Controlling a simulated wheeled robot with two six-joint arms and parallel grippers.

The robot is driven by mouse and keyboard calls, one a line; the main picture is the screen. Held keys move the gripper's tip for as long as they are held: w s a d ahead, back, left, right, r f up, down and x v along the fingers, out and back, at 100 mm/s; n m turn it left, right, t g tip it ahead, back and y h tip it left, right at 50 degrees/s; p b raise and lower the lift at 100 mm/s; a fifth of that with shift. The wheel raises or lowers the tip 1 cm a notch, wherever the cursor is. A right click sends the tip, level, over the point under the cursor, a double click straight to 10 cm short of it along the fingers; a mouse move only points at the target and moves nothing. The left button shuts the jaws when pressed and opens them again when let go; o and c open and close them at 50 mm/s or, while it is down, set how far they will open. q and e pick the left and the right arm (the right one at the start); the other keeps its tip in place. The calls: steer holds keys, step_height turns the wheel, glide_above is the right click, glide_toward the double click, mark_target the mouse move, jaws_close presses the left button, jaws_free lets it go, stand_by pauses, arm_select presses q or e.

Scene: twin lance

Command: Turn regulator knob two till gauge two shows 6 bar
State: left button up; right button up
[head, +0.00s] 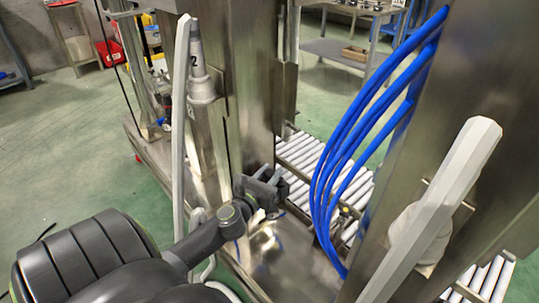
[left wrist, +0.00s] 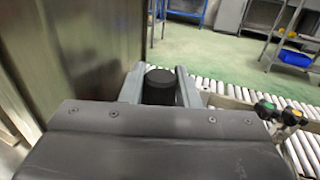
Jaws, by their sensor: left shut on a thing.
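My left gripper (head: 272,178) reaches in beside the steel column, above the roller conveyor. In the left wrist view its two grey fingers (left wrist: 159,86) stand on either side of a round black knob (left wrist: 159,87), and they are shut on it. The knob's number cannot be read, and in the head view the knob is hidden or too small to make out. No gauge face can be read in either view. My right gripper is not in view.
A steel column (head: 252,80) stands behind my left gripper. Blue hoses (head: 345,140) hang to its right. A pale lance marked 2 (head: 195,60) stands at left, and another pale bar (head: 440,205) at right. A roller conveyor (head: 310,155) runs behind; green and orange buttons (left wrist: 279,112) sit beside it.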

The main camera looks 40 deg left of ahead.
arm_select(q)
steer(key=shift+m+t+h, duration=0.3)
steer(key=shift+m+h, duration=0.6)
steer(key=shift+h, duration=0.7)
steer(key=o, duration=1)
steer(key=shift+c, duration=0.2)
